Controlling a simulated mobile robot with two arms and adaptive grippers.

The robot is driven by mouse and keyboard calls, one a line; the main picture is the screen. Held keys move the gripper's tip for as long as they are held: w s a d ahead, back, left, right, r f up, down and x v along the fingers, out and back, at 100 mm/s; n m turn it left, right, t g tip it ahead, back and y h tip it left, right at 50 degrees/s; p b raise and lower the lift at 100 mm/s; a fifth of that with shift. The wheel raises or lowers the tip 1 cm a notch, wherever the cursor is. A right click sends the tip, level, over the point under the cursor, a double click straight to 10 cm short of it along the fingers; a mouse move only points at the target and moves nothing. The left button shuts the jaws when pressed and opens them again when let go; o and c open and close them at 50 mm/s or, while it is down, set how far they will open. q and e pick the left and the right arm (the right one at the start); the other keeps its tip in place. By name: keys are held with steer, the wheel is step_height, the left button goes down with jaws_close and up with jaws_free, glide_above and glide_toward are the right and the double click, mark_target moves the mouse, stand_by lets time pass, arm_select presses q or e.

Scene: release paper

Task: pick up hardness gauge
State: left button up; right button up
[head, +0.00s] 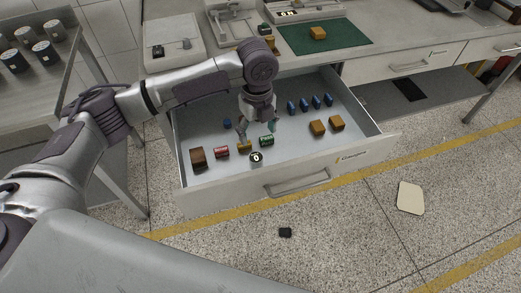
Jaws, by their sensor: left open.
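The drawer (300,175) stands open and holds several small objects. A small round piece with a white face and a dark mark (256,158) sits near the drawer's front; it may be the hardness gauge, but I cannot tell for sure. My left gripper (257,129) is over the drawer, pointing down, open and apparently empty. Its fingertips are just behind the round piece. A yellow-brown block (244,147) lies by the left fingertip, and a green cylinder (266,141) lies below the right one. Whether the fingers touch either is unclear. My right gripper is not in view.
The drawer also holds a brown block (198,158), a red cylinder (221,153), several blue pieces (304,105) and two orange-brown blocks (318,128). A counter with a green mat (345,37) stands behind. A dark item (285,232) and a cream board (411,198) lie on the floor.

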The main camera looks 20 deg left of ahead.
mark_target(256, 157)
arm_select(q)
steer(key=f, duration=0.4)
steer(key=s+f, duration=0.1)
steer(key=f, duration=0.1)
steer(key=shift+f, duration=0.15)
steer(key=shift+a+f, duration=0.1)
steer(key=shift+f, duration=1.35)
step_height(256, 157, down, 4)
steer(key=shift+w+a+r, duration=0.1)
steer(key=shift+a+r, duration=0.05)
steer(key=shift+r, duration=0.1)
steer(key=shift+f, duration=0.2)
steer(key=c, duration=0.9)
jaws_close()
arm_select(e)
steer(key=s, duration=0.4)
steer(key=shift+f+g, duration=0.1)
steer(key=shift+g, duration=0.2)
